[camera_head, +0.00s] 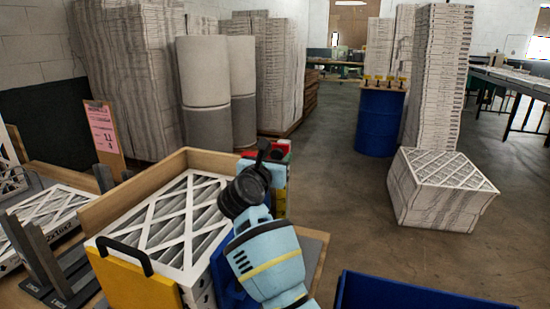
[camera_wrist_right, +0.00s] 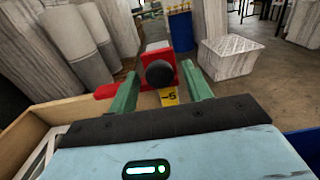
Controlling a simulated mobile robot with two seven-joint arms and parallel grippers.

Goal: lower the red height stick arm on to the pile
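The red height stick arm (camera_wrist_right: 105,91) reaches left from a red block with a round black knob (camera_wrist_right: 160,74) in the right wrist view. A yellow scale marked 5 (camera_wrist_right: 170,98) shows below the knob. In the head view the red stick top (camera_head: 278,148) is partly hidden behind my right wrist. The pile of white-framed filters (camera_head: 165,220) lies in a wooden box (camera_head: 120,197). My right gripper (camera_wrist_right: 160,68) is open, its green fingers either side of the knob with visible gaps. Whether the red arm touches the pile is hidden. My left gripper is out of view.
A yellow panel with a black handle (camera_head: 125,250) closes the box's near side. Dark grey upright brackets (camera_head: 45,255) and more filters (camera_head: 50,215) are at left. A blue bin (camera_head: 400,292) is at lower right. A filter stack (camera_head: 440,190) stands on open floor.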

